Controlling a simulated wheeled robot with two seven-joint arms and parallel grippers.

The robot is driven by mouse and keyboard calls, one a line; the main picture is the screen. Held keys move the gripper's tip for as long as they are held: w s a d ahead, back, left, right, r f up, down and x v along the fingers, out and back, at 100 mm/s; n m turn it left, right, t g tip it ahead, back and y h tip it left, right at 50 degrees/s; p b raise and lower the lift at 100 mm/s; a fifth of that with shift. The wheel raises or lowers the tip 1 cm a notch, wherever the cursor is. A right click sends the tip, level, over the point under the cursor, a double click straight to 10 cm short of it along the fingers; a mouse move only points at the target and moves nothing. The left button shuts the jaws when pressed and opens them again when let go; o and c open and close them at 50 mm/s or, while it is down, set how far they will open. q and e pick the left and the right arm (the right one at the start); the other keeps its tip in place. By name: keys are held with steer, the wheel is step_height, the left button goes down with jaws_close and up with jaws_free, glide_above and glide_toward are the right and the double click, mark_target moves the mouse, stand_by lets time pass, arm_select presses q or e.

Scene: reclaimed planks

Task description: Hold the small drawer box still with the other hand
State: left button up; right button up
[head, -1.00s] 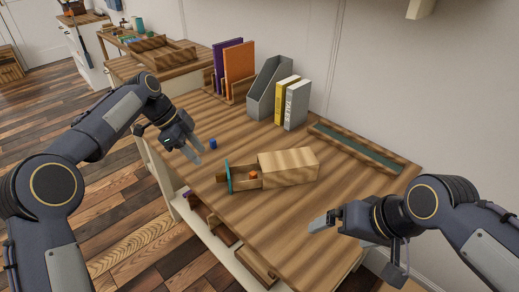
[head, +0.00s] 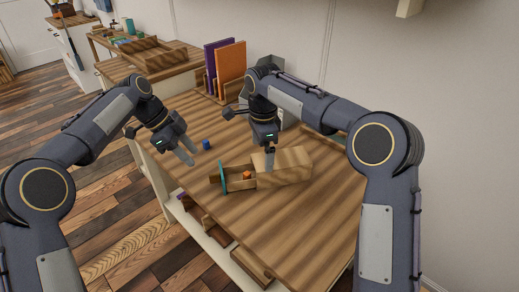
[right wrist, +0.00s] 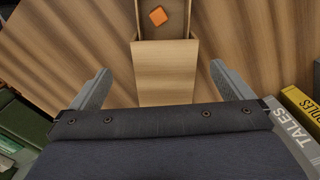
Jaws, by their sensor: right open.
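The small drawer box (head: 292,164) is a pale wooden block lying on the plank table. Its drawer (head: 238,184) is pulled out to the left, with a teal front (head: 223,178) and an orange cube (head: 247,175) inside. My right gripper (head: 268,160) is over the box, pointing down. In the right wrist view its open fingers (right wrist: 162,84) stand apart on either side of the box (right wrist: 165,62), with gaps visible, so it is not gripped. My left gripper (head: 191,155) is open and empty, above the table's left edge, left of the drawer front.
A blue cube (head: 206,145) lies behind the drawer. Purple and orange books (head: 230,65) stand in a rack at the back. A grey file holder is partly hidden by my right arm. In the right wrist view, yellow and grey books (right wrist: 297,112) stand at right. The front tabletop is clear.

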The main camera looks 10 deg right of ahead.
mark_target(260, 162)
steer(key=shift+w+a+f+m, duration=0.25)
steer(key=shift+w+f+m, duration=0.1)
steer(key=shift+f, duration=0.3)
step_height(260, 162, down, 7)
steer(key=shift+f, duration=0.2)
steer(key=shift+c, duration=0.3)
steer(key=c, duration=1.1)
steer(key=shift+c, duration=0.2)
